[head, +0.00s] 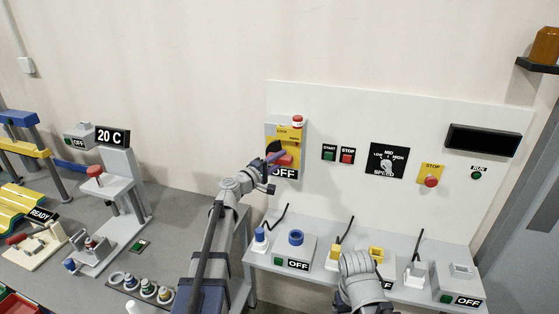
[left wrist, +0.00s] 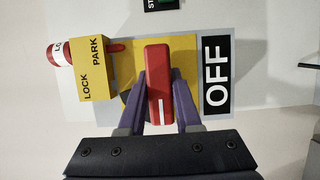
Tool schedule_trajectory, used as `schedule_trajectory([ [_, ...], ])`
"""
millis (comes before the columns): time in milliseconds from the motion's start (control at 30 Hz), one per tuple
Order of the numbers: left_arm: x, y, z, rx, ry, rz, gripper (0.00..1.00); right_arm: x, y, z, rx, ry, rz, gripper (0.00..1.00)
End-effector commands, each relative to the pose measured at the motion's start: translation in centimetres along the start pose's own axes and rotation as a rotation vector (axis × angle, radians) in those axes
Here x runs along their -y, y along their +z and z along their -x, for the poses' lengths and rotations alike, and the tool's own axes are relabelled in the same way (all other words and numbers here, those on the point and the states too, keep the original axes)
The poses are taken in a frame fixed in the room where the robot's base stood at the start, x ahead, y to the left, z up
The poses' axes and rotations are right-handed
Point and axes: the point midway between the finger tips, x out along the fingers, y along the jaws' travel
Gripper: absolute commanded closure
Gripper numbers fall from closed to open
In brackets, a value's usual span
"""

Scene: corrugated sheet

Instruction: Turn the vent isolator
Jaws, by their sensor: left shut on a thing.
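The vent isolator's yellow plate (head: 271,131) is on the white wall panel, with an OFF label (head: 284,174) below it. The OFF label (left wrist: 217,70) is at the right in the left wrist view, with its letters sideways. My left gripper (head: 275,158) is at the isolator. In the left wrist view its two purple fingers (left wrist: 160,95) are shut on the red handle (left wrist: 158,65), one finger on each side. A yellow LOCK PARK block (left wrist: 93,70) with a red-and-white lock (left wrist: 60,53) sits beside the handle. My right arm shows at the bottom, but its fingers are hidden.
Right of the isolator are START and STOP buttons (head: 338,154), a speed dial (head: 387,162) and a yellow stop plate (head: 431,174). A grey shelf (head: 262,268) below holds several boxes and plugs. A grey bench with fixtures (head: 118,205) is at left.

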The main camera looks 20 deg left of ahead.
Motion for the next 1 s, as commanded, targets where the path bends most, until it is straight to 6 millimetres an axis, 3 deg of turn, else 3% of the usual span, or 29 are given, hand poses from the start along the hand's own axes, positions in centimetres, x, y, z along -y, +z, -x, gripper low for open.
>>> schedule_trajectory([
  [533,-0.2,0.0,0.0,0.000,-0.022,-0.050,1.00,-0.1,0.0,0.6,0.000,0.000,0.000,0.19],
  [1000,-0.3,0.1,0.0,0.001,-0.169,-0.408,1.00,-0.4,0.2,3.9,0.000,0.000,0.000,0.19],
])
